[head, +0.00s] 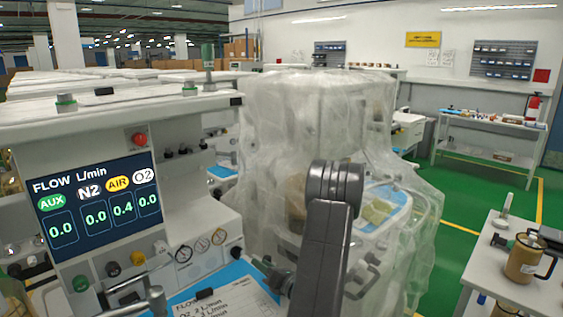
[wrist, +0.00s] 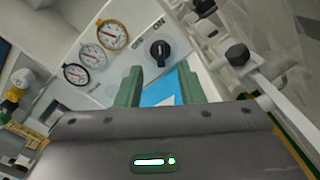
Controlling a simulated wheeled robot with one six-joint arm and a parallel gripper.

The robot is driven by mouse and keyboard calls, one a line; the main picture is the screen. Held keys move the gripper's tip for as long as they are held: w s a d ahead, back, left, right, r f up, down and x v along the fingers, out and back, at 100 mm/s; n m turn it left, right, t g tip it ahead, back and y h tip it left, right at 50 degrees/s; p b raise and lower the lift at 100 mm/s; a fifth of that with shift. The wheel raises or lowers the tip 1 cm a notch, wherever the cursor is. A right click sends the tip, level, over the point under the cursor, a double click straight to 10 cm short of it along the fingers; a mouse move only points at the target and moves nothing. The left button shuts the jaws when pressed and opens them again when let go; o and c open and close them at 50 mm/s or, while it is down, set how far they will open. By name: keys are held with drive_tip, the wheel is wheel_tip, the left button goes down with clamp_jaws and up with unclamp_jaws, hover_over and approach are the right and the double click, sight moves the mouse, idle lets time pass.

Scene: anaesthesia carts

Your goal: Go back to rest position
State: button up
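My gripper (wrist: 160,88) shows in the wrist view with its two green fingers spread apart and nothing between them. Beyond the fingertips is a black knob (wrist: 160,52) marked ON on the pale cart panel, apart from the fingers. My grey arm stands in the lower middle of the head view, and my gripper cannot be made out there. The anaesthesia cart (head: 195,205) is at the left. Its flow screen (head: 97,203) reads AUX 0.0, N2 0.0, AIR 0.4 and O2 0.0.
Three round gauges (wrist: 92,57) sit left of the knob. A blue-edged paper sheet (head: 225,292) lies on the cart's work surface. A plastic-wrapped cart (head: 310,120) stands close behind my arm. A side table (head: 535,290) with a brown mug (head: 524,260) is at right. Green floor (head: 455,215) is open between.

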sight(241, 249)
drive_tip(key=v, duration=0.4)
drive_tip(key=p+x, duration=0.2)
drive_tip(key=x, duration=1.1)
drive_tip(key=shift+a, duration=0.1)
drive_tip(key=shift+w+a+p, duration=0.2)
drive_tip(key=shift+a+p, duration=0.05)
drive_tip(key=shift+p, duration=0.05)
drive_tip(key=n, duration=0.2)
drive_tip(key=shift+s+r+n+p, duration=0.15)
drive_tip(key=shift+n+p, duration=0.15)
drive_tip(key=shift+p, duration=0.05)
drive_tip(key=n+p, duration=0.2)
drive_tip(key=n, duration=0.1)
drive_tip(key=n+p, duration=0.1)
drive_tip(key=shift+s+a+r+n, duration=0.15)
drive_tip(key=shift+s+a+n, duration=0.15)
drive_tip(key=shift+n, duration=0.1)
drive_tip(key=b+v, duration=0.3)
drive_tip(key=v, duration=0.8)
drive_tip(key=shift+s+d, duration=0.15)
drive_tip(key=shift+d, duration=0.1)
drive_tip(key=shift+s+d+b, duration=0.35)
drive_tip(key=shift+s+d, duration=0.15)
drive_tip(key=shift+s+a+n, duration=0.1)
drive_tip(key=shift+n, duration=0.2)
